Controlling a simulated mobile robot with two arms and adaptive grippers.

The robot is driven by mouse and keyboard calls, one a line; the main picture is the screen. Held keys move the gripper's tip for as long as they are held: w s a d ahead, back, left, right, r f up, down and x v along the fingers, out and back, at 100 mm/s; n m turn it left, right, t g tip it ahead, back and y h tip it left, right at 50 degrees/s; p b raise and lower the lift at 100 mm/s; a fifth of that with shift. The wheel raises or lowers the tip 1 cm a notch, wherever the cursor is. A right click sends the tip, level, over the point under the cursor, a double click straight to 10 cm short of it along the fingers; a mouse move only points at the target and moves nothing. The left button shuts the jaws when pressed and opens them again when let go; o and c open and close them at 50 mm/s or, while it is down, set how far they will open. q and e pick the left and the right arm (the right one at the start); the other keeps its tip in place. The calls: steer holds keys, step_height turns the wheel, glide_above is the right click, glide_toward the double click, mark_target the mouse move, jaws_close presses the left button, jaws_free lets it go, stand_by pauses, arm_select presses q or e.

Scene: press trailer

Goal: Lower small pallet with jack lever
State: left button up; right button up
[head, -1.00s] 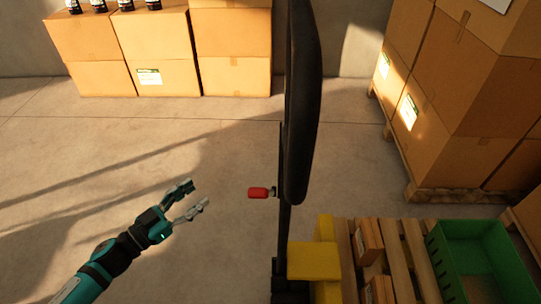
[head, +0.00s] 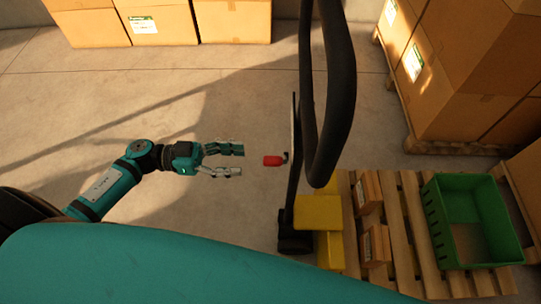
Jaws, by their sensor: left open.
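The jack lever has a red grip (head: 272,160) that sticks out to the left of the jack's dark upright post (head: 292,190). A black looped handle (head: 328,100) rises above it. The small wooden pallet (head: 411,225) lies to the right of the jack, next to its yellow body (head: 318,213). My left gripper (head: 243,160) is open and empty, its fingers pointing right at the red grip, with a small gap between them. The pallet's underside is hidden. My right gripper is not in view.
A green crate (head: 432,222) and small cardboard boxes (head: 370,190) sit on the pallet. Stacked cartons (head: 470,75) stand on another pallet at the right, and more cartons (head: 155,24) line the back wall. The floor left of the jack is clear.

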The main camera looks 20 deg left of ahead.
mark_target(270, 161)
arm_select(q)
steer(key=p+x, duration=0.1)
steer(key=x, duration=0.7)
steer(key=shift+w+d, duration=0.2)
steer(key=shift+d, duration=0.2)
jaws_close()
